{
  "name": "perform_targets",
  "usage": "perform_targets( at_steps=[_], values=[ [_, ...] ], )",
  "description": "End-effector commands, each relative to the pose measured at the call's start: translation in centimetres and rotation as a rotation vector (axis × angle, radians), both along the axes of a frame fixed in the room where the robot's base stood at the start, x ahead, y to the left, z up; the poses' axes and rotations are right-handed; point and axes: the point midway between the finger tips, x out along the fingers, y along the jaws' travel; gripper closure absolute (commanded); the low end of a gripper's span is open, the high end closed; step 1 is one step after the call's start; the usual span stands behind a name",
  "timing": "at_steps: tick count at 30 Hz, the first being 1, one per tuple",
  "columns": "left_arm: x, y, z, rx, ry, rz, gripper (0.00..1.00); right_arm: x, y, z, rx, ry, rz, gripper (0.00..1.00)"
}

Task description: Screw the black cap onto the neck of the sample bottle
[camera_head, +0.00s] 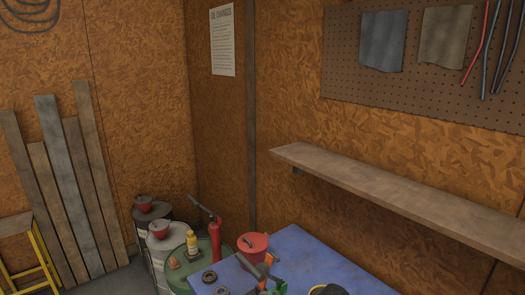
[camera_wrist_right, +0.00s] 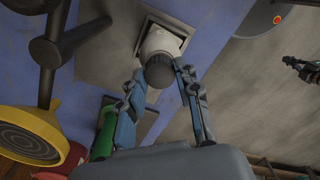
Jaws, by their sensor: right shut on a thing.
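In the right wrist view my right gripper (camera_wrist_right: 160,70) is shut on the black cap (camera_wrist_right: 159,72), with one finger on each side of it. The white sample bottle (camera_wrist_right: 160,41) stands directly behind the cap, on a grey square plate (camera_wrist_right: 188,18). The cap overlaps the bottle's neck in this view, and I cannot tell how far it sits on the threads. A dark, jointed shape at the right edge looks like my left gripper (camera_wrist_right: 306,70); its jaws are too small to judge. I cannot make out the bottle or cap in the head view.
The blue table (camera_head: 318,262) holds a red can (camera_head: 253,246) and dark rings (camera_head: 210,277). In the wrist view a yellow funnel (camera_wrist_right: 28,117), a dark T-shaped part (camera_wrist_right: 62,45) and a green object (camera_wrist_right: 104,132) are left of my gripper. A shelf (camera_head: 400,192) juts from the wall.

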Motion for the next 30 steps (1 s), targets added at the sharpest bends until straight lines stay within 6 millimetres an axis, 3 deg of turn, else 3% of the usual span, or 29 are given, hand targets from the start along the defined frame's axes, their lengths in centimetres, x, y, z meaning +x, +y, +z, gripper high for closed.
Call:
perform_targets(
  at_steps=[14, 28, 30],
  values=[
    [0.0, 0.0, 0.4, 0.0, 0.0, 0.0, 1.0, 0.0, 0.0, 0.0, 0.0, 0.0, -0.034, 1.0],
    [0.0, 0.0, 2.9, 0.0, 0.001, 0.001, 1.0, -0.1, 0.0, 0.2, 0.0, 0.002, -0.258, 1.0],
    [-0.1, 0.0, 3.0, 0.0, 0.001, 0.001, 1.0, -0.1, 0.1, 0.1, 0.001, 0.003, -0.361, 1.0]
  ],
)
